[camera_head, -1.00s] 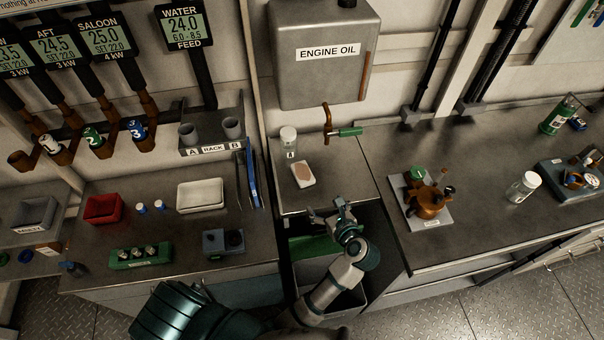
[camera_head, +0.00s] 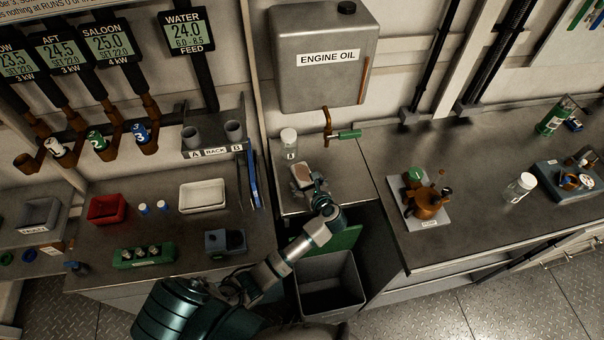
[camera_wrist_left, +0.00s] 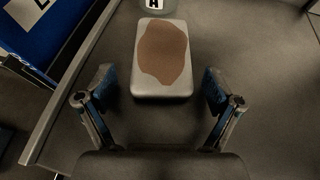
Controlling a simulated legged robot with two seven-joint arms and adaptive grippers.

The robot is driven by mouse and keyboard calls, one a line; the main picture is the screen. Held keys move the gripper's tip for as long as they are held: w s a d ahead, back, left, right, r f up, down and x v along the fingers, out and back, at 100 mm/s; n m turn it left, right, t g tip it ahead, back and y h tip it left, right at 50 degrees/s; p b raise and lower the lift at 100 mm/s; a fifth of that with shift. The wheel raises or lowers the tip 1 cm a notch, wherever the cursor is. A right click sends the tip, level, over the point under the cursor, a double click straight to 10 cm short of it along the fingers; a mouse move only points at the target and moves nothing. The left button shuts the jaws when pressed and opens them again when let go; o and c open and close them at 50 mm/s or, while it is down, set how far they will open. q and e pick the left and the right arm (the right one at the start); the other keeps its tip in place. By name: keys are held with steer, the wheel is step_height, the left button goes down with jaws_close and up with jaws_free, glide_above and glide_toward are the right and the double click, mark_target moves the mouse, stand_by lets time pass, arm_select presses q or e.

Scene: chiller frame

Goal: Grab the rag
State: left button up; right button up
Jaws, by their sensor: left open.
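The rag (camera_head: 302,175) is a small pale folded pad with a brown stain, lying on the grey counter below the engine oil tank. In the left wrist view the rag (camera_wrist_left: 162,58) lies flat just ahead of the fingers, roughly centred between them. My left gripper (camera_head: 312,190) is at the near edge of the rag, and its arm partly covers the counter there. In the wrist view the left gripper (camera_wrist_left: 158,95) is open, one finger on each side, with no visible contact with the rag. My right gripper is not in view.
A clear jar (camera_head: 289,142) labelled A stands just behind the rag. A green-handled tap (camera_head: 347,134) hangs behind it. A blue upright panel (camera_head: 253,180) is to the left. An open grey bin (camera_head: 330,285) is below the counter. A brown valve assembly (camera_head: 427,203) stands to the right.

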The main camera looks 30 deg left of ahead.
arm_select(q)
steer(key=shift+d+r, duration=0.1)
steer(key=shift+d, duration=0.25)
steer(key=c, duration=1.3)
steer(key=shift+c, duration=0.4)
steer(key=shift+a, duration=0.1)
